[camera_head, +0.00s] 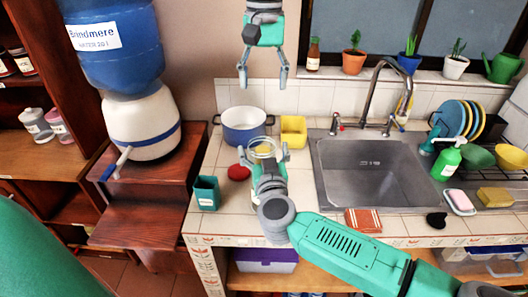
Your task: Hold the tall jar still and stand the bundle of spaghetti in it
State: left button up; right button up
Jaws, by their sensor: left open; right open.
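A clear glass jar (262,143) stands on the tiled counter in front of the blue pot; only its upper part shows. Something pale yellow (264,150) shows inside its mouth; it may be the spaghetti bundle, but it is too small to tell. My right gripper (265,157) is open, with its fingers on either side of the jar; I cannot tell whether they touch it. The gripper and wrist hide the jar's lower part. My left gripper (263,84) is open and empty, pointing down well above the jar. No other spaghetti is visible.
A blue pot (243,128), yellow container (293,131), red item (238,173) and teal box (206,193) stand around the jar. The sink (372,170) is to the right. A water dispenser (140,122) stands left. Counter tiles (225,215) in front are clear.

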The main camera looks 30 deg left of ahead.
jog(key=v, duration=1.1)
jog(key=shift+s+d, duration=0.3)
jog(key=shift+f, duration=0.15)
